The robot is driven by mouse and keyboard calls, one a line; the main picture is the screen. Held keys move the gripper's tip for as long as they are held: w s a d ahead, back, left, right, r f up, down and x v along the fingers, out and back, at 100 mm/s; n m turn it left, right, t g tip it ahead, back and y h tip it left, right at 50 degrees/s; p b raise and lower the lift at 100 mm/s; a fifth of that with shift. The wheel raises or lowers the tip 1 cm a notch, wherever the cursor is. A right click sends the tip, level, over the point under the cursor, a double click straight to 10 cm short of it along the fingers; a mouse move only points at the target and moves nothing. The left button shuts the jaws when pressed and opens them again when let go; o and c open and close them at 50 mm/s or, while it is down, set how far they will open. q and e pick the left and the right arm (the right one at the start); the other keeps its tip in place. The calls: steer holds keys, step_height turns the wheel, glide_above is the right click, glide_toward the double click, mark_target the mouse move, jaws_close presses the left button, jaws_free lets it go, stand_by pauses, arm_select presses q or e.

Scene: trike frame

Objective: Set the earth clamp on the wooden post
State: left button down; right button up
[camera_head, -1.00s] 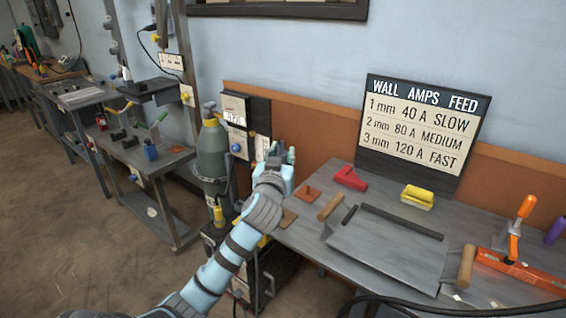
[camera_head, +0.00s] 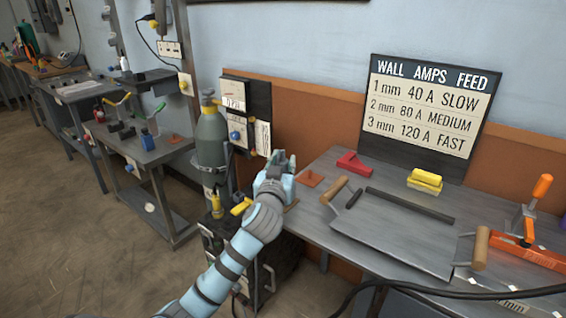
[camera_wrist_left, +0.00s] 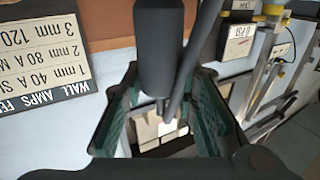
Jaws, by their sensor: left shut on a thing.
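My left gripper (camera_head: 280,162) is at the rear left corner of the steel bench, right of the grey gas cylinder (camera_head: 211,138). The left wrist view shows its two green fingers (camera_wrist_left: 160,125) apart. A dark cylindrical thing (camera_wrist_left: 160,48) with a dark cable-like strand beside it reaches between them. My gripper is shut on this dark thing; I cannot tell whether it is the earth clamp. In the head view the hand hides what it holds. I cannot make out a wooden post. My right gripper is not in view.
A sign (camera_head: 425,105) stands behind. A black cable (camera_head: 410,286) crosses the front right. Another bench (camera_head: 140,150) stands left.

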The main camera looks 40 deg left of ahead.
arm_select(q)
steer(key=shift+f, duration=0.25)
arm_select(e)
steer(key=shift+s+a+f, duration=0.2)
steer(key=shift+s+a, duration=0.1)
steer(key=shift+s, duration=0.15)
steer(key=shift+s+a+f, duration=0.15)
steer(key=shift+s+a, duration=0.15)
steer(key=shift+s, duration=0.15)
